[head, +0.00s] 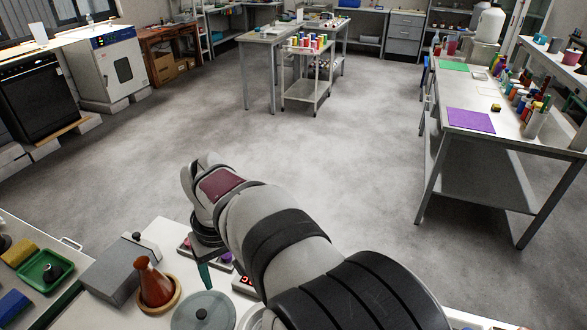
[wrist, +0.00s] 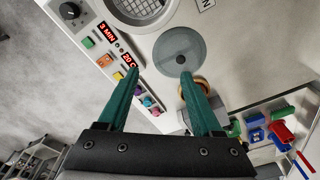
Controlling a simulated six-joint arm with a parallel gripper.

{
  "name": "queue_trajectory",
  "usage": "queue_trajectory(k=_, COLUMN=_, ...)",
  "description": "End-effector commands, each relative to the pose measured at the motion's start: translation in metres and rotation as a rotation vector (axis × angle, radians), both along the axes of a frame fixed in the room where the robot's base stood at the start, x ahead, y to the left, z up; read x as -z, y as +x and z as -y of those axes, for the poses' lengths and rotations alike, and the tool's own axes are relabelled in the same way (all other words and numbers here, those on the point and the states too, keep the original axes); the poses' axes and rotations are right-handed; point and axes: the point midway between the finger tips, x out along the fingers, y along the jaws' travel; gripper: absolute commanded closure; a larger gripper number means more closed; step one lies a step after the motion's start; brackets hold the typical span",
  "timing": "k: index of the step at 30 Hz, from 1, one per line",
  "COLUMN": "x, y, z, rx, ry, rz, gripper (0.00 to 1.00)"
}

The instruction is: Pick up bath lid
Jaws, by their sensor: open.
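The bath lid (head: 192,318) is a round grey disc with a small black knob, lying flat at the bottom of the head view, left of my arm. In the wrist view the lid (wrist: 180,43) is at the upper middle, its knob just above the right fingertip. My gripper (wrist: 160,73) has two teal fingers standing apart with nothing between them. In the head view my gripper (head: 205,274) points down, behind the lid and mostly hidden by the wrist. The bath (wrist: 140,8) shows as a round opening with a grid inside, left of the lid, cut by the frame.
A reddish-brown vessel (head: 150,281) stands in a wooden ring next to the lid. A grey box (head: 118,268) and a green tray (head: 44,272) are farther left. Open floor lies beyond.

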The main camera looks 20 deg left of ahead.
Motion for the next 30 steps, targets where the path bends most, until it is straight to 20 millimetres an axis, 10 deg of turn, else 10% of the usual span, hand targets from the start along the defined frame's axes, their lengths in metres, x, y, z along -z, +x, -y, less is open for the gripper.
queue_trajectory(k=5, x=0.028, y=-0.026, z=-0.068, rx=-0.219, ry=0.002, rz=0.034, gripper=0.33)
queue_trajectory(k=30, x=0.180, y=-0.020, z=-0.083, rx=-0.217, ry=0.002, rz=0.034, gripper=0.33)
